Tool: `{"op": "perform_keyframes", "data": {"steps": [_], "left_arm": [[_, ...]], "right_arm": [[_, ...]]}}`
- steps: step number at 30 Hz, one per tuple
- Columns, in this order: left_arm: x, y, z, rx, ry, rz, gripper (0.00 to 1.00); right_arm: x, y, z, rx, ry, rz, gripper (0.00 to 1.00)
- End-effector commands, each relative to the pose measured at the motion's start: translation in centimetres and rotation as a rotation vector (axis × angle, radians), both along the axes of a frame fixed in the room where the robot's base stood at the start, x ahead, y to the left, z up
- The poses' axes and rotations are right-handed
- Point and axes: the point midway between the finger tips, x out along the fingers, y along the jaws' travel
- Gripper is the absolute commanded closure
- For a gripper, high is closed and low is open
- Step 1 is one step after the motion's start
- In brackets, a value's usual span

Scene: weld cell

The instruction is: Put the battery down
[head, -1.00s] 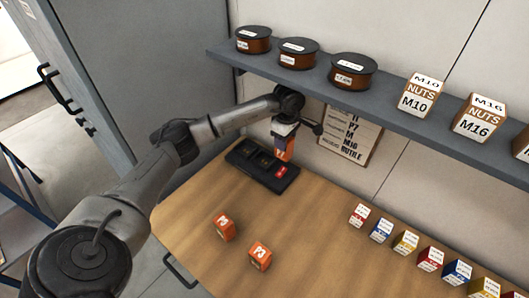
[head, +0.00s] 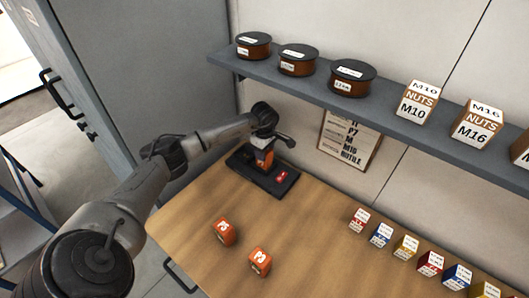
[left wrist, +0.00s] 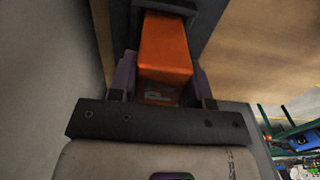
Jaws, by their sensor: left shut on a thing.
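The battery is an orange block, held between the fingers of my left gripper (head: 264,155). In the left wrist view the orange battery (left wrist: 165,50) fills the space between the two fingers, with the dark charger tray behind it. A red label or light shows at the tray's right end. My right gripper is not in view.
Two orange boxes (head: 260,261) stand on the wooden table (head: 310,230) in front of the tray. A row of small coloured boxes (head: 406,246) is at the right. A shelf (head: 300,83) with spools and nut boxes runs above. A sign (head: 349,139) is on the wall.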

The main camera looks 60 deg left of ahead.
Motion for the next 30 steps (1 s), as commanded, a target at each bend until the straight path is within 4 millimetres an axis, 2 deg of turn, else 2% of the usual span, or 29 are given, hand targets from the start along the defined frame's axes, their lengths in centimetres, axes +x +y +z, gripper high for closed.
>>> {"op": "perform_keyframes", "data": {"steps": [3, 14, 15, 22, 30], "left_arm": [[0.05, 0.04, -0.66, 0.000, -0.003, 0.000, 0.90], [0.05, 0.04, -1.08, 0.001, -0.003, 0.000, 0.90], [0.02, 0.02, -1.02, 0.001, -0.002, 0.000, 0.53], [0.02, 0.01, -1.01, 0.000, -0.001, 0.000, 0.31], [0.02, 0.00, -0.80, 0.000, -0.002, 0.000, 0.30]], "right_arm": [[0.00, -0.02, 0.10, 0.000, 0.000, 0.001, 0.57], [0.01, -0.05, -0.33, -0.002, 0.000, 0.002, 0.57], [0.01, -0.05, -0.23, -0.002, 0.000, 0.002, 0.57], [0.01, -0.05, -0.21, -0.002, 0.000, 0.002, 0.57], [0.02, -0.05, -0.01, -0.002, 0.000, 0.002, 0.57]]}}
